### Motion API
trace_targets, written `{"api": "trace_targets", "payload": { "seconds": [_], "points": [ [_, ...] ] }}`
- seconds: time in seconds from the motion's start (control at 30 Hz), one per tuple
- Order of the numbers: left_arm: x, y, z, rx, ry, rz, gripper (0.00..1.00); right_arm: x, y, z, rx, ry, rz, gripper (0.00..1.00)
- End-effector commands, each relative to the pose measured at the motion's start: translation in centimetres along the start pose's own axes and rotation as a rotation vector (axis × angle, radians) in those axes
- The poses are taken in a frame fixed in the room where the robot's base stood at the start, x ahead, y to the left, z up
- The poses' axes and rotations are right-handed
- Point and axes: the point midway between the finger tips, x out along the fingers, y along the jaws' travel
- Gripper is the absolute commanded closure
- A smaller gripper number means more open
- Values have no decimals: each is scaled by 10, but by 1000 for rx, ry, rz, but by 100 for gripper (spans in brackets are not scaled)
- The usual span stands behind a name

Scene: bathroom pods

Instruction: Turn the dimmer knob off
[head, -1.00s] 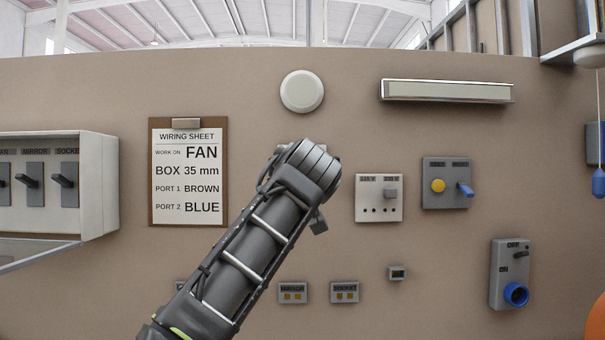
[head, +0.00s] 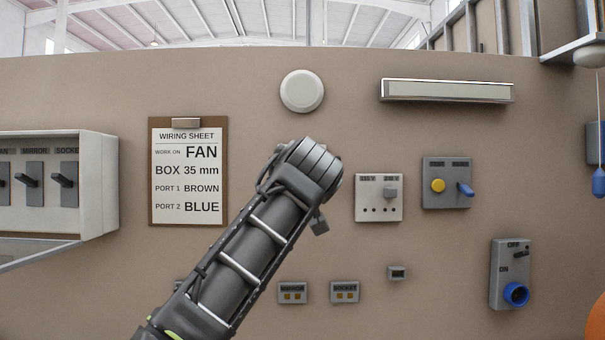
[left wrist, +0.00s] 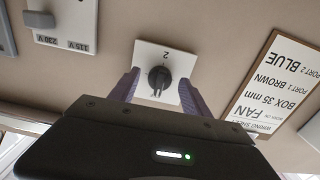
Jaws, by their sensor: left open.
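The dimmer knob (left wrist: 159,78) is a dark round knob with a pointer, on a white square plate (left wrist: 180,59) marked "2". In the left wrist view the plate appears upside down on the brown wall. My left gripper (left wrist: 160,92) is open, its two purple-grey fingers on either side of the knob. A gap shows between each finger and the knob; I cannot tell how far the tips are from the wall. In the head view my left arm covers the knob and plate, and the fingers are hidden. My right gripper is not in view.
A wiring sheet clipboard (head: 188,217) hangs left of my arm. A voltage selector (head: 366,200) and a grey box with a yellow button (head: 432,203) are to the right. A switch cabinet (head: 100,185) is at the far left.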

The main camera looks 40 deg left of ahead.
Motion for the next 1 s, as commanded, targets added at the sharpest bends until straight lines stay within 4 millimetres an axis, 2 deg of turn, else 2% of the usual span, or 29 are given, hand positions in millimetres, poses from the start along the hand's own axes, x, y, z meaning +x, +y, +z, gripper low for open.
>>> {"api": "trace_targets", "payload": {
  "seconds": [0.3,0.43,1.0],
  "points": [
    [-51,0,1,-1,2,3,44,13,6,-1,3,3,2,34],
    [-65,-1,1,-2,1,1,44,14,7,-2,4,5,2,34],
    [-69,-1,0,-1,0,-1,44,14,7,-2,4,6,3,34]
  ]
}}
